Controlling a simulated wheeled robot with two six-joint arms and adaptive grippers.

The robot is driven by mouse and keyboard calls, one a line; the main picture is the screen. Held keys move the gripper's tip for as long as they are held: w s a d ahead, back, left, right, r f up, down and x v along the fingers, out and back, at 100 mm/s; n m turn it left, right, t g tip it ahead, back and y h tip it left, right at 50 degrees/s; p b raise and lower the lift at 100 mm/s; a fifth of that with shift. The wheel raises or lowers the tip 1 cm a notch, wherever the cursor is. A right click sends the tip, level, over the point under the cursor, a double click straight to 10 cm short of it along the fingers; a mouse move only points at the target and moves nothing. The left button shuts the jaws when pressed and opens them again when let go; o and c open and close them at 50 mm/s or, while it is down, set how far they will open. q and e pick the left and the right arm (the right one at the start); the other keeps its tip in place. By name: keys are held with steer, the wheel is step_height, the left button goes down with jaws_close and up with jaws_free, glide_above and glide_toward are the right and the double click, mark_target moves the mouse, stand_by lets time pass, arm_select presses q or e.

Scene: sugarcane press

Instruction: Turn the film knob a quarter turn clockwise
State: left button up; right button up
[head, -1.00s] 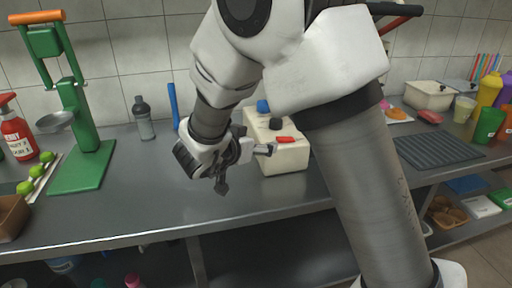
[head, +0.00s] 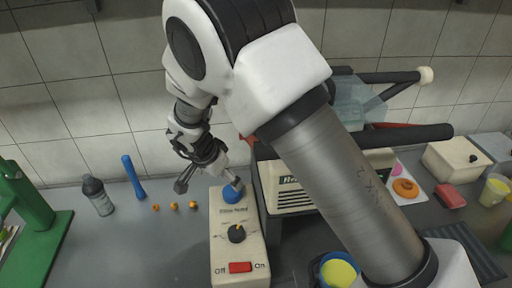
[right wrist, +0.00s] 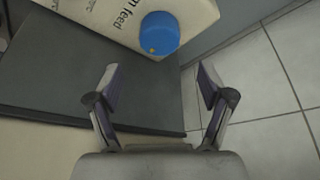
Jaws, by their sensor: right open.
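The film knob is a round blue knob (head: 232,194) at the back end of a cream control box (head: 222,258), by printed film feed lettering. It also shows at the top of the right wrist view (right wrist: 160,31), with a small yellow mark near its lower left edge. My right gripper (head: 208,184) is open and empty behind the box. One finger appears close to the knob in the head view. In the right wrist view the knob lies beyond the open fingers (right wrist: 158,78), not between them. My left gripper is out of view.
The box also carries a black dial (head: 236,233) and a red switch (head: 240,267). A cream machine (head: 290,195) stands right beside it. A blue stick (head: 134,177), a grey bottle (head: 98,196) and small orange pieces (head: 174,206) are on the left. The tiled wall is close behind.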

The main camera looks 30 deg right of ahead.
mark_target(231, 191)
steer(key=f, duration=0.2)
steer(key=f+b, duration=0.1)
steer(key=shift+s+a+f, duration=0.2)
steer(key=shift+s+f, duration=0.05)
steer(key=d+f, duration=0.1)
steer(key=w+d+f, duration=0.1)
steer(key=f, duration=0.1)
steer(key=shift+b, duration=0.3)
steer(key=shift+w+d+f, duration=0.15)
steer(key=shift+d+f, duration=0.05)
steer(key=shift+d, duration=0.05)
steer(key=shift+s+a+r, duration=0.2)
steer(key=shift+a+r, duration=0.05)
steer(key=shift+s+a, duration=0.1)
steer(key=shift+a, duration=0.05)
steer(key=shift+c, duration=1.4)
steer(key=c, duration=0.9)
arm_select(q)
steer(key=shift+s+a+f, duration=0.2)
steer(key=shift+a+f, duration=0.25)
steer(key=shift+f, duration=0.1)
